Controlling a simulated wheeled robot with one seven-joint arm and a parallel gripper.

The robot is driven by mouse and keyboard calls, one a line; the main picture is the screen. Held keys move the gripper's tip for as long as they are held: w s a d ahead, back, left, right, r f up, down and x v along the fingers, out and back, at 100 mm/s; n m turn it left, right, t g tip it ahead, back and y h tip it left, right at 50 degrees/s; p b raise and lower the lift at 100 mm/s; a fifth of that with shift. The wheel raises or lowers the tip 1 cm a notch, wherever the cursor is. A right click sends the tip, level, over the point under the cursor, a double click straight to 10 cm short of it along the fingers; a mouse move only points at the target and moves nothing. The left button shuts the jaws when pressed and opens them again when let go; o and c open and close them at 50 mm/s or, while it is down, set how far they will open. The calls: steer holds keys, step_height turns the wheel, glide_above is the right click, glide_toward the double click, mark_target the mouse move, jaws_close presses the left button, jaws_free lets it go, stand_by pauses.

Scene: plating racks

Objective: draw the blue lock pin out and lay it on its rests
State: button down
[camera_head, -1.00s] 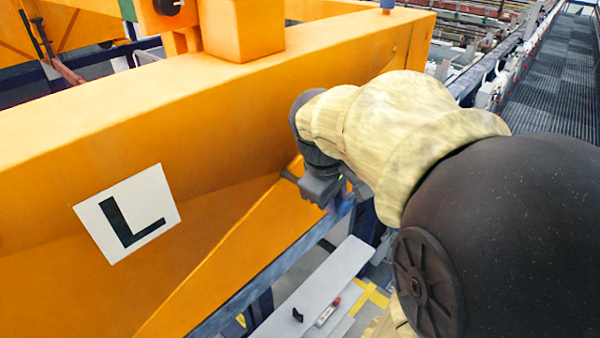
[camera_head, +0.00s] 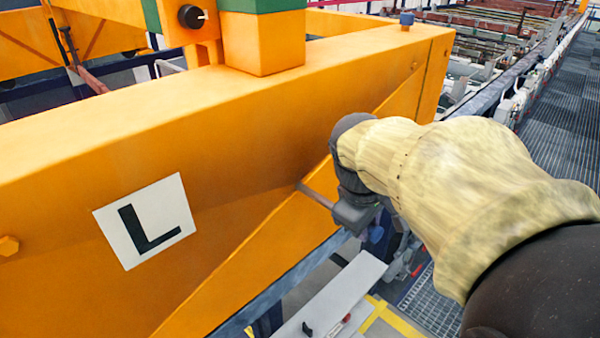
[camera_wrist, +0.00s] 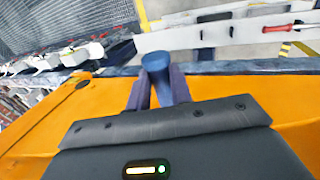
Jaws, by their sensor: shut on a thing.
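The blue lock pin's round head (camera_wrist: 156,62) shows between the two fingers of my gripper (camera_wrist: 158,88) in the wrist view. In the head view the blue head (camera_head: 376,234) sits just beyond the dark gripper (camera_head: 366,222). My gripper is shut on the pin. A thin brownish-grey rod (camera_head: 316,195), apparently the pin's shaft, runs from the orange beam's face (camera_head: 255,235) to the gripper. Whether its tip is still inside the beam cannot be told. I cannot clearly identify the rests.
A pale shelf (camera_head: 345,290) lies below the beam, with a black upright piece (camera_head: 307,328) and a red-ended tool on it. Another blue knob (camera_head: 407,19) stands on the beam's top. A grated walkway (camera_head: 560,110) runs along the right.

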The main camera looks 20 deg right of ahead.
steer(key=shift+s+d, duration=0.2)
steer(key=shift+s, duration=0.45)
steer(key=shift+s+d+r+p, duration=0.1)
steer(key=shift+s+d+p, duration=0.15)
steer(key=shift+s+p, duration=0.35)
steer(key=shift+s+d+p, duration=0.3)
steer(key=shift+s+p, duration=0.55)
steer(key=shift+p, duration=0.6)
steer(key=c, duration=1.2)
jaws_free()
steer(key=shift+o, duration=0.2)
